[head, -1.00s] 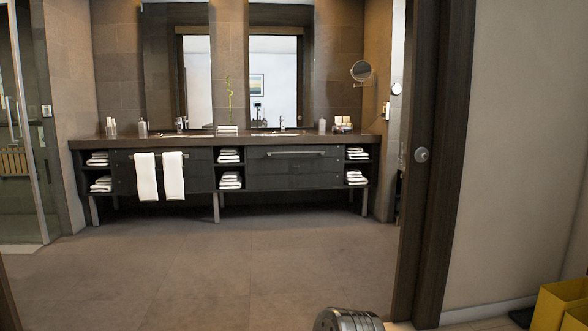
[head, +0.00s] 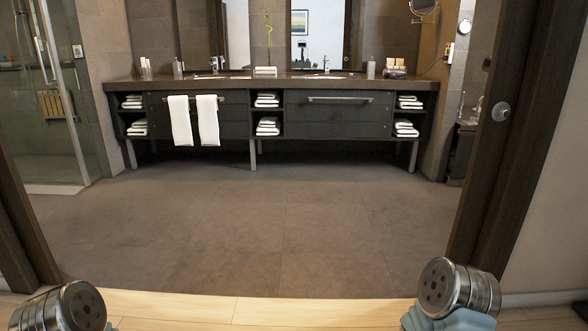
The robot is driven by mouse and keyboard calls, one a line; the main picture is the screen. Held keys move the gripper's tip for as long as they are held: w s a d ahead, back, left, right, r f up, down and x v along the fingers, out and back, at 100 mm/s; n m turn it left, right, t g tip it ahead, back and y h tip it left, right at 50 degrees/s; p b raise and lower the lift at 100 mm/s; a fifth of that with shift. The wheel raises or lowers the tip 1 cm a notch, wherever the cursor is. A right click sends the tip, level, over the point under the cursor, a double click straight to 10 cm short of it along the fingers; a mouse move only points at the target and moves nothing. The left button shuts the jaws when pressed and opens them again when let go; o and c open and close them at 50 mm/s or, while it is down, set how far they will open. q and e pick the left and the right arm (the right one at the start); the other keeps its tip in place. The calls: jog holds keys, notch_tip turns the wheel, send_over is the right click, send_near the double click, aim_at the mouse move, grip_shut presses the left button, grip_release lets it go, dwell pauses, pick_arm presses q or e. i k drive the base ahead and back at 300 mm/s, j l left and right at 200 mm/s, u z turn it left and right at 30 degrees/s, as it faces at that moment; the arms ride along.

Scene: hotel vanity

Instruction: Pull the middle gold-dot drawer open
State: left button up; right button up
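A long dark vanity (head: 270,87) stands across the far side of the bathroom in the head view. Its right drawer front (head: 340,118) has a long metal bar handle (head: 341,99) and looks shut. Its left drawer front (head: 234,128) is partly covered by two hanging white towels (head: 195,120). I cannot make out a gold dot on any drawer at this distance, so I cannot tell which is the middle one. Rounded metal parts of my arms show in the lower left and lower right corners. Neither gripper is in view.
A doorway with dark frames (head: 504,150) stands between me and the vanity. Clear tiled floor (head: 270,220) lies beyond it. A glass shower panel (head: 62,90) is at left. Open shelves with folded towels (head: 267,126) flank the drawers. Bottles and mirrors are above.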

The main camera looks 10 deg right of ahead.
aim_at(294, 111)
jog(key=i+l+z, duration=0.3)
jog(key=i, duration=0.5)
jog(key=i+z, duration=0.3)
jog(key=i, duration=3.2)
